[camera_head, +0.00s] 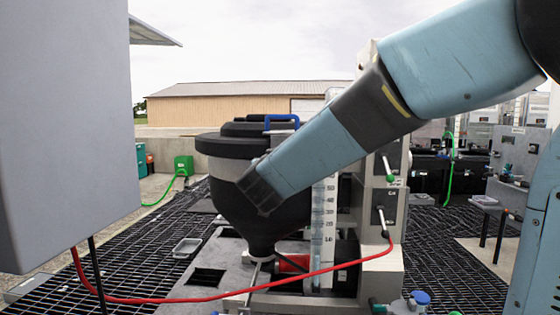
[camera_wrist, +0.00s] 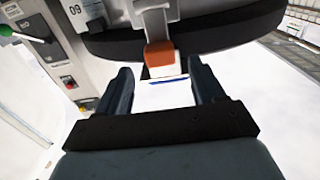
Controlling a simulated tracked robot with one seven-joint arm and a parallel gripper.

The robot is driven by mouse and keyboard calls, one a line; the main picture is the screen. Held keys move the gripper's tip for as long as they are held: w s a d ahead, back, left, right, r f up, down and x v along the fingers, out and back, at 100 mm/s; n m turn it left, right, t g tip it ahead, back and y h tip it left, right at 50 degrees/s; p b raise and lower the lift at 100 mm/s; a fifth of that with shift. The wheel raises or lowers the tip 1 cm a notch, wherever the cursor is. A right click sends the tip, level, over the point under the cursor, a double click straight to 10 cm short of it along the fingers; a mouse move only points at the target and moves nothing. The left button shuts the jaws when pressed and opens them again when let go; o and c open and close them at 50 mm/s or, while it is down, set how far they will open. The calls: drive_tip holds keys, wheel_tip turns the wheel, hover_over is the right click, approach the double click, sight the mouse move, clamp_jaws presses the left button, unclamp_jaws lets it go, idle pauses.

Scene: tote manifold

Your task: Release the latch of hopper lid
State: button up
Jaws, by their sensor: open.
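The hopper (camera_head: 225,190) is a dark cone-bottomed vessel with a wide black lid (camera_head: 225,146) on top. A blue handle (camera_head: 282,118) shows at the top of the lid. In the wrist view, a latch with a grey metal strap and an orange tab (camera_wrist: 160,54) hangs at the black rim (camera_wrist: 215,35). My gripper (camera_wrist: 161,72) is open and empty, its two dark fingers spread to either side below the orange tab. In the head view my gripper (camera_head: 262,193) is at the hopper's near right side, and the latch is hidden there.
A red hose (camera_head: 220,298) runs low across the front. Black grating (camera_head: 150,255) covers the floor. A large grey panel (camera_head: 60,120) fills the left.

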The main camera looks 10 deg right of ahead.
drive_tip(key=shift+w+d, duration=0.2)
drive_tip(key=shift+w, duration=0.8)
drive_tip(key=shift+w+d, duration=0.2)
drive_tip(key=shift+w, duration=0.85)
drive_tip(key=shift+w+d, duration=0.2)
drive_tip(key=shift+w, duration=0.8)
drive_tip(key=shift+c, duration=0.2)
clamp_jaws()
drive_tip(key=shift+d, duration=0.15)
